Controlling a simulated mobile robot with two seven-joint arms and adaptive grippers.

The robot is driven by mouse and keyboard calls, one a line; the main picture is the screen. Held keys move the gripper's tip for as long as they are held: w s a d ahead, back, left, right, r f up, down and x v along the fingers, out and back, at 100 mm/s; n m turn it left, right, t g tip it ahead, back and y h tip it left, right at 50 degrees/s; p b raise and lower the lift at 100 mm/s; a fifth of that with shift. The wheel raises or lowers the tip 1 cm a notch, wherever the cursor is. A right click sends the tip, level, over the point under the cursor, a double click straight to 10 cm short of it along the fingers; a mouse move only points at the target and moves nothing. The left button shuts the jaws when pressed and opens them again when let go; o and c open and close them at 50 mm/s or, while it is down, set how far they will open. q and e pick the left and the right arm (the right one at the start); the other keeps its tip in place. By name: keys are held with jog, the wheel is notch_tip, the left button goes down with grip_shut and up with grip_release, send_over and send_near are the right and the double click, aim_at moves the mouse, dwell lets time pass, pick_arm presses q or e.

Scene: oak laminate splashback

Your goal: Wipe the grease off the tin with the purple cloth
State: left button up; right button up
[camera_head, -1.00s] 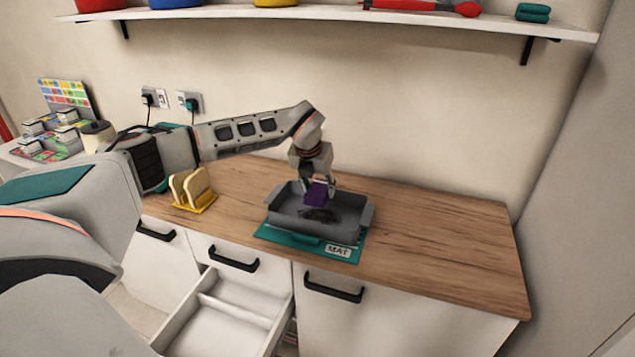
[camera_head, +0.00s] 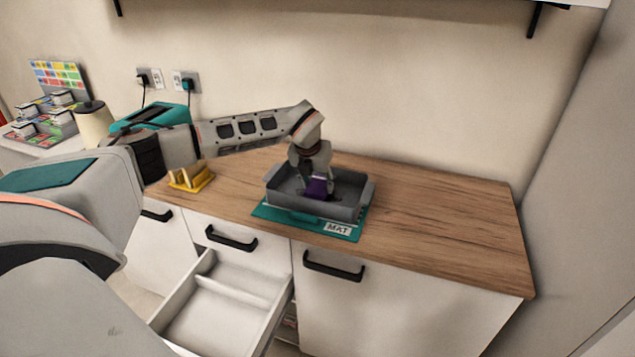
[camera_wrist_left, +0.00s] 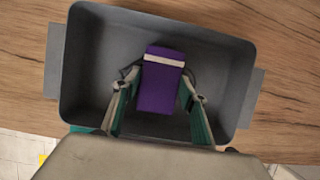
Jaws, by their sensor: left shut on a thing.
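The grey tin (camera_head: 310,208), a rectangular pan with flat end handles, stands on a teal mat (camera_head: 268,213) labelled MAT. My left gripper (camera_head: 317,180) points down inside the tin, shut on the folded purple cloth (camera_head: 319,188). In the left wrist view the cloth (camera_wrist_left: 158,90), with a pale band across it, sits between the two fingers over the tin's floor (camera_wrist_left: 105,60). No grease shows on the visible floor; the part under the cloth and fingers is hidden. I cannot tell whether the cloth touches the floor. My right gripper is out of view.
A yellow rack (camera_head: 192,178) stands on the wooden counter (camera_head: 440,215) left of the tin. The counter to the right is clear. An open white drawer (camera_head: 225,305) sticks out below. A teal appliance (camera_head: 150,116) and a beige canister (camera_head: 92,124) stand behind my left arm.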

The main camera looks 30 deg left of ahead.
pick_arm(q)
jog(key=shift+f, duration=0.2)
dwell(0.6)
jog(key=shift+f+b, duration=0.3)
jog(key=shift+f, duration=0.1)
jog(key=shift+d, duration=0.15)
dwell(0.3)
jog(key=shift+w+d+r+p, duration=0.1)
jog(key=shift+w+d+p, duration=0.05)
jog(key=shift+d, duration=0.4)
jog(key=shift+w+d+p, duration=0.15)
jog(key=shift+d, duration=0.35)
jog(key=shift+w+d, duration=0.2)
jog(key=shift+d, duration=0.55)
jog(key=shift+d, duration=0.1)
jog(key=shift+w+d+f, duration=0.15)
jog(key=shift+d+f, duration=0.05)
jog(key=shift+d, duration=0.65)
jog(key=shift+w+d, duration=0.25)
jog(key=shift+d, duration=0.7)
